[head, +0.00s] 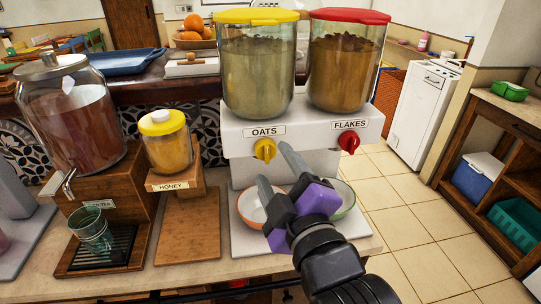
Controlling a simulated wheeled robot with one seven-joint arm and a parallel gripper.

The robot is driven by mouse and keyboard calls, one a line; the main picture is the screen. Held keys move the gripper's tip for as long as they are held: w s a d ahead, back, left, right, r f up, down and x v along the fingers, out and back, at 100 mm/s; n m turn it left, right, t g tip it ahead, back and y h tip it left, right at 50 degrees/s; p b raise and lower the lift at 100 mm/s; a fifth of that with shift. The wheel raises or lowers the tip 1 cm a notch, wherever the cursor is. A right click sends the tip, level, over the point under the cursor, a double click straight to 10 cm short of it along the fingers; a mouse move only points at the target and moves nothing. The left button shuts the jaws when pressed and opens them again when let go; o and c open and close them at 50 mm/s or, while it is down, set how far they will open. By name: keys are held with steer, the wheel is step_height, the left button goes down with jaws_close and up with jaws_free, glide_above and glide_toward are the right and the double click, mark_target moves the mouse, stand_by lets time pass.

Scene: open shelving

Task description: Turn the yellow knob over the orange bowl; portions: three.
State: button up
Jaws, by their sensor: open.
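The yellow knob (265,150) sits on the front of the white dispenser base, under the OATS label and the yellow-lidded container (257,72). The orange bowl (250,207) stands below it, partly hidden behind my gripper. My gripper (275,166) is open, with its two grey fingers pointing up toward the dispenser. One finger lies just below the yellow knob and the other to its right. I cannot tell whether either touches it. No oats show in the visible part of the bowl.
A red knob (349,142) under the FLAKES label is close on the right, above a green-rimmed bowl (343,196). A honey jar (166,141) on a wooden stand and a large drink jar (73,115) with a glass (92,230) stand to the left.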

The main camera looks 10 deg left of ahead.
mark_target(268, 156)
steer(key=shift+x, duration=1.85)
jaws_close()
